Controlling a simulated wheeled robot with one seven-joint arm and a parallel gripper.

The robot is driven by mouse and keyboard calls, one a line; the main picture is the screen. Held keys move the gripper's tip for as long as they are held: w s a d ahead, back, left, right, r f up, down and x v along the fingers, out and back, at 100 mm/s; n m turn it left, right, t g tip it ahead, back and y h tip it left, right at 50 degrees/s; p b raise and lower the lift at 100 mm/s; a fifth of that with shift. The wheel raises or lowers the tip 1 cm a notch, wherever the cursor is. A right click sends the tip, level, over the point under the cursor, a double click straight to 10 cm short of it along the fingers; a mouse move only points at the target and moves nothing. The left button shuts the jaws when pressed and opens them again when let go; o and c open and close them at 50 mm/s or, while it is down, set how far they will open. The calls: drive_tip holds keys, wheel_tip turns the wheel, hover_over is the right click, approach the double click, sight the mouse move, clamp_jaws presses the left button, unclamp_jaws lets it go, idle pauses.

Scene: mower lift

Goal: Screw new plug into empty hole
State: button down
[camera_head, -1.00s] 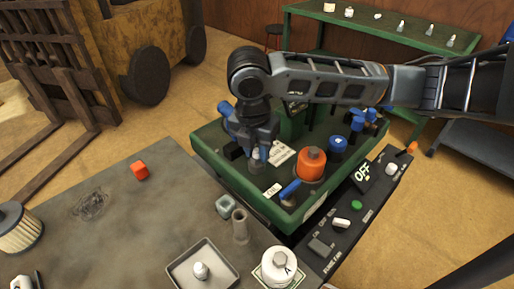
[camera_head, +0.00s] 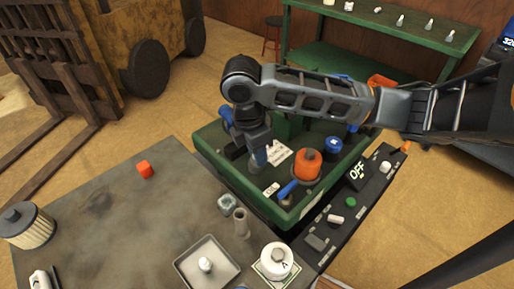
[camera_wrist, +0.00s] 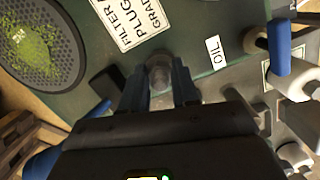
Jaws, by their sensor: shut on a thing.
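My gripper (camera_head: 259,160) points down over the green machine deck (camera_head: 208,137), left of the orange cap. In the wrist view its two fingers (camera_wrist: 160,88) are closed on a small grey, round-topped piece (camera_wrist: 160,68), which looks like a plug. The piece is at deck level beside the label reading "FILTER", "PLUG" and "GRADE" (camera_wrist: 128,20). The fingers hide its lower part and any hole under it, so I cannot tell how deep it sits. Another small white plug (camera_head: 205,264) stands in the square grey tray (camera_head: 183,268) on the near table.
The orange cap (camera_head: 307,165) and blue-handled parts (camera_head: 288,189) stand close right of my gripper.

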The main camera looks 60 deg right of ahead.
drive_tip(key=m, duration=0.1)
drive_tip(key=m+p, duration=0.2)
drive_tip(key=shift+r+y, duration=0.25)
drive_tip(key=shift+y, duration=0.05)
drive_tip(key=shift+f+m, duration=0.2)
drive_tip(key=shift+m, duration=0.7)
drive_tip(key=shift+a+r+m+p, duration=0.1)
drive_tip(key=shift+r+m+p, duration=0.1)
drive_tip(key=shift+m+p, duration=0.6)
drive_tip(key=shift+f+m+g+y, duration=0.2)
drive_tip(key=shift+m+g+y, duration=0.1)
drive_tip(key=shift+m, duration=0.5)
drive_tip(key=m, duration=0.3)
